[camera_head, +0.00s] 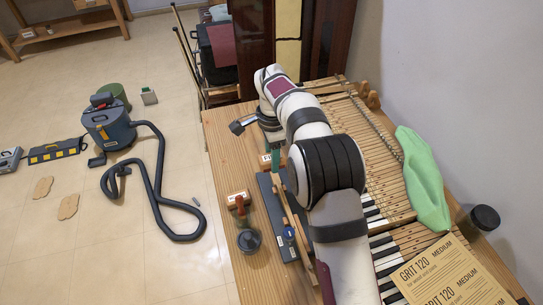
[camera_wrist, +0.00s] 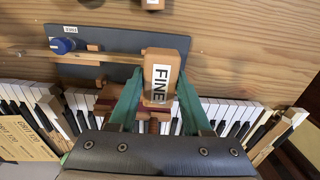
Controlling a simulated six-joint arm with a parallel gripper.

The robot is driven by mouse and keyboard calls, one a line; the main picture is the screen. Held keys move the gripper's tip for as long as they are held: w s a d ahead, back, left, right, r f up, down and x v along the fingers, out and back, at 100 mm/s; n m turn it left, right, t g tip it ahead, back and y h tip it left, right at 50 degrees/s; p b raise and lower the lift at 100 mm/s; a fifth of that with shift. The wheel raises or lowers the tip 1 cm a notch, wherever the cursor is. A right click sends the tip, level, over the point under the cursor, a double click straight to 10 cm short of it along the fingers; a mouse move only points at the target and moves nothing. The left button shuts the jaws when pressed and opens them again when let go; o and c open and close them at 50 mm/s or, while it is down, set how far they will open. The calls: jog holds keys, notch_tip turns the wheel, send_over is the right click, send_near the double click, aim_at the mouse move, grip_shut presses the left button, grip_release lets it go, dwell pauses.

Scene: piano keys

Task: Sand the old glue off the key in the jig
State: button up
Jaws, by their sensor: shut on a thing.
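My gripper (camera_wrist: 160,80) has green fingers. They are shut on a tan sanding block (camera_wrist: 178,55) with a white label reading FINE. A long wooden key (camera_wrist: 110,57) lies along the dark jig board (camera_wrist: 110,40), beside a blue knob (camera_wrist: 63,46). The block covers the key's right end in the wrist view; I cannot tell whether they touch. In the head view, my gripper (camera_head: 274,162) is at the far end of the jig (camera_head: 268,200), largely hidden by my arm. The key (camera_head: 284,200) and blue knob (camera_head: 289,232) show there too.
Piano keys (camera_head: 385,245), a green cloth (camera_head: 424,180) and GRIT 120 sheets (camera_head: 445,275) lie to the right. Bare bench (camera_head: 222,150) runs along the left edge.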

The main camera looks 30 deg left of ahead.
aim_at(276, 178)
jog(key=n, duration=0.4)
jog(key=shift+w+d+r, duration=0.2)
jog(key=shift+w+r, duration=0.05)
jog(key=shift+w, duration=0.05)
jog(key=n, duration=0.4)
jog(key=shift+w+d+r+n, duration=0.2)
jog(key=shift+w+n, duration=0.1)
jog(key=shift+f, duration=3.7)
jog(key=shift+s+d+f, duration=0.1)
jog(key=shift+d+f, duration=0.05)
jog(key=shift+f, duration=0.1)
grip_shut()
jog(key=shift+s+d+f, duration=0.1)
jog(key=shift+s+d, duration=3.85)
jog(key=shift+s, duration=0.15)
jog(key=shift+w+a, duration=3.75)
jog(key=shift+w, duration=0.1)
jog(key=shift+w+a, duration=0.4)
jog(key=shift+r, duration=4.1)
